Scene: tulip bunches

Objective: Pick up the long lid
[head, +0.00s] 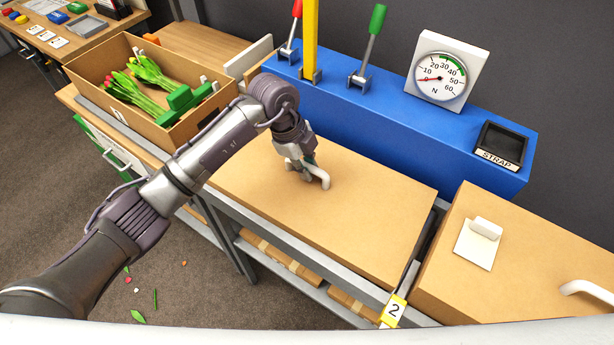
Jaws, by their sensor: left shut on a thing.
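The long lid (350,211) is a flat brown cardboard-coloured panel lying across the middle of the bench. It has a pale curved handle (323,180) near its far-left part. My left gripper (308,170) reaches in from the left and is shut on that handle. The gripper fingers partly hide the handle. I cannot tell whether the lid is raised off what is under it. My right gripper is not in view.
An open box (83,72) with tulip bunches and green blocks stands at left. A blue console (400,110) with levers, a gauge (441,76) and a black strap tray (500,143) runs behind. Another brown box (530,240) with a white handle is at right.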

